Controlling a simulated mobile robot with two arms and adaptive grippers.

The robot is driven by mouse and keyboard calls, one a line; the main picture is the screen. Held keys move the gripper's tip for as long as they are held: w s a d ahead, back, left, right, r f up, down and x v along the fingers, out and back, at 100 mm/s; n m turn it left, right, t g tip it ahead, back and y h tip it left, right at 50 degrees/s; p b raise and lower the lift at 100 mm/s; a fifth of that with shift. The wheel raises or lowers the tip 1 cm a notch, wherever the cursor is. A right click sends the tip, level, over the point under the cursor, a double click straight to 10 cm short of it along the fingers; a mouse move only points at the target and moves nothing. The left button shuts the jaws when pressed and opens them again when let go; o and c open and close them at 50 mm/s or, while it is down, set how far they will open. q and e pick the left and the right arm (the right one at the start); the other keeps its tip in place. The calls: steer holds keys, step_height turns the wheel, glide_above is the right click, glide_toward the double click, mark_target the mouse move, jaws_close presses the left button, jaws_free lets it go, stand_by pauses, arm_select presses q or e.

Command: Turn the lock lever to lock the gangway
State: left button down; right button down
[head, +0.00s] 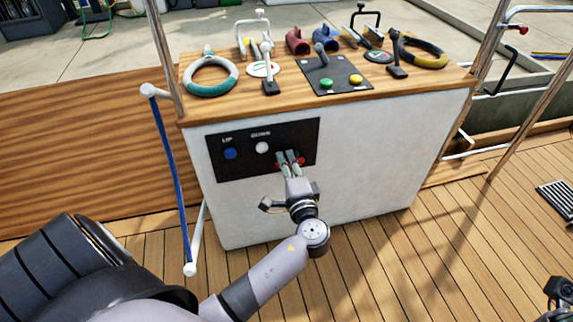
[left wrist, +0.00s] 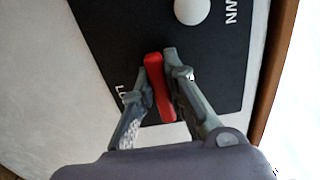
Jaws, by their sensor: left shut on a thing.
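The red lock lever (head: 301,161) is on the black panel (head: 213,172) on the front of the white console. In the head view my gripper covers most of the lever, and red shows beside the fingertips. My left gripper (head: 289,157) is shut on the lever. In the left wrist view the red lever (left wrist: 160,92) lies between the two fingers of the left gripper (left wrist: 159,72), slightly tilted. A label starting with "L" beside the lever is partly hidden by a finger. Part of my right arm's end (head: 558,290) shows at the lower right corner; its fingers cannot be made out.
A blue button (head: 231,153) under "UP" and a white button (head: 262,147) sit left of the lever. The wooden console top (head: 300,94) holds winch handles, rings and levers. A blue-and-white pole (head: 172,180) stands left of the console. The deck (head: 390,270) in front is clear.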

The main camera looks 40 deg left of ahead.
arm_select(q)
steer(key=shift+f, duration=0.1)
steer(key=c, duration=1.6)
jaws_free()
steer(key=v, duration=1.2)
